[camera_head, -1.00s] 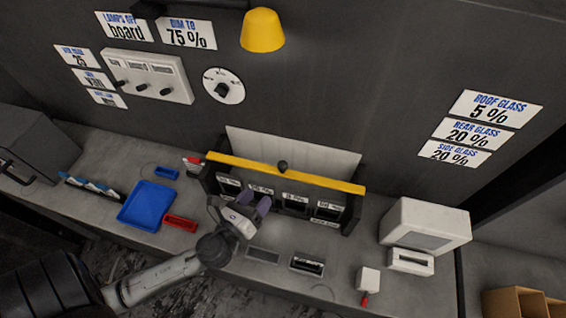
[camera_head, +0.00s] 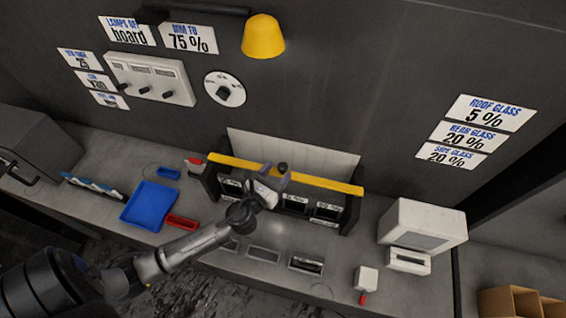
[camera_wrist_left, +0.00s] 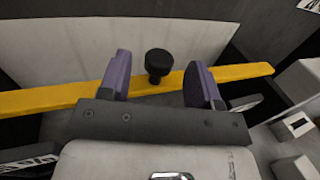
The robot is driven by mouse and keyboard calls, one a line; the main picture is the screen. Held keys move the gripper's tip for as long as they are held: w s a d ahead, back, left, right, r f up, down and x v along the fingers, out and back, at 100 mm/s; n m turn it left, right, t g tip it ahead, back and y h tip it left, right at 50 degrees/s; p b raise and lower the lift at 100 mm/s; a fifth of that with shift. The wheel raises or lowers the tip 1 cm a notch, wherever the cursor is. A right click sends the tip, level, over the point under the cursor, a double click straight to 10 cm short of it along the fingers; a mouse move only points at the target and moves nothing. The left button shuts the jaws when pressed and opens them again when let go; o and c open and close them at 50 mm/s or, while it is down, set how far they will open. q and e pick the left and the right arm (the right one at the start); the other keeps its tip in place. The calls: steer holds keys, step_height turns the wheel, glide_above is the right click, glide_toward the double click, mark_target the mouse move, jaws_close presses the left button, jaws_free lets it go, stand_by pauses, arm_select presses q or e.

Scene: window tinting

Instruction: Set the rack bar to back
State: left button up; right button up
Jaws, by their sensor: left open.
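The rack bar (camera_head: 325,184) is a long yellow bar across the top of the dark rack (camera_head: 353,213) on the bench. A black knob stands up from the bar's middle; it shows in the head view (camera_head: 282,167) and in the left wrist view (camera_wrist_left: 158,62). My left gripper (camera_head: 276,174) is open at the bar, partly hiding it in the head view. In the left wrist view its purple fingers (camera_wrist_left: 158,80) are on either side of the knob, apart from it. The bar also crosses the left wrist view (camera_wrist_left: 50,98). My right gripper is not in view.
A white panel (camera_head: 300,148) stands behind the rack. A blue tray (camera_head: 150,205) and a red tray (camera_head: 181,222) lie to the left. A white box device (camera_head: 420,225) stands to the right. A yellow lamp (camera_head: 263,36) hangs above.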

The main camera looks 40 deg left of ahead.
mark_target(279, 170)
arm_select(q)
steer(key=shift+w+a, duration=0.15)
steer(key=shift+w, duration=0.75)
steer(key=shift+w+a, duration=0.1)
steer(key=shift+w, duration=0.75)
steer(key=shift+c, duration=0.3)
jaws_close()
